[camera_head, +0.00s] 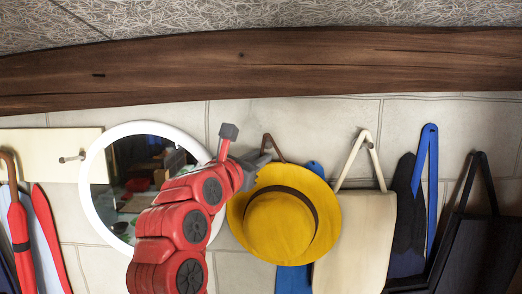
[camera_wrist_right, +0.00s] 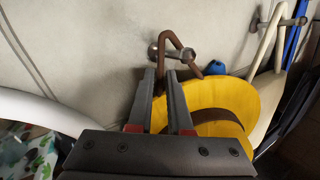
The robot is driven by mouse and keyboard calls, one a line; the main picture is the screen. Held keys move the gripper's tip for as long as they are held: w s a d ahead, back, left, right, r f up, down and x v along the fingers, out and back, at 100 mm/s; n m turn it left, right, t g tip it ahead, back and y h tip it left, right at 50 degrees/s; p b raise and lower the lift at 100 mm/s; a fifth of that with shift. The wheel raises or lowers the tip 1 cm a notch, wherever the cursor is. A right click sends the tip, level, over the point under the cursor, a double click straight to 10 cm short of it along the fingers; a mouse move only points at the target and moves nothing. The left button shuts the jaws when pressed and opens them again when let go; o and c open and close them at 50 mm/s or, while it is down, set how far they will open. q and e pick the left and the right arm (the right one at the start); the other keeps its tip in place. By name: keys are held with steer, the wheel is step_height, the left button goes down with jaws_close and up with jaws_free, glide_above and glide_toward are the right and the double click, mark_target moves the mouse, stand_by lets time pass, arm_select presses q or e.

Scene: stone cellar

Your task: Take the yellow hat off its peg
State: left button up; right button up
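The yellow hat (camera_head: 282,225) with a dark band hangs on the wall right of centre, crown facing out. A brown loop (camera_head: 272,146) rises above it; in the wrist view this loop (camera_wrist_right: 166,38) hangs over a metal peg (camera_wrist_right: 180,53). The hat also shows in the wrist view (camera_wrist_right: 243,97). My right gripper (camera_head: 262,161) is at the hat's upper left brim, just below the peg. Its fingers in the wrist view (camera_wrist_right: 162,80) stand apart, with yellow brim visible in the gap. I cannot tell whether they touch the brim. My left gripper is out of view.
A round white-framed mirror (camera_head: 93,204) is left of my right arm. A cream bag (camera_head: 354,240), blue item (camera_head: 293,279), blue strap (camera_head: 432,180) and black bag (camera_head: 480,250) hang close on the right. Red items (camera_head: 47,235) hang far left. A wooden beam (camera_head: 250,70) runs above.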

steer(key=shift+w+d, duration=0.2)
steer(key=shift+w, duration=0.3)
jaws_close()
stand_by(1.4)
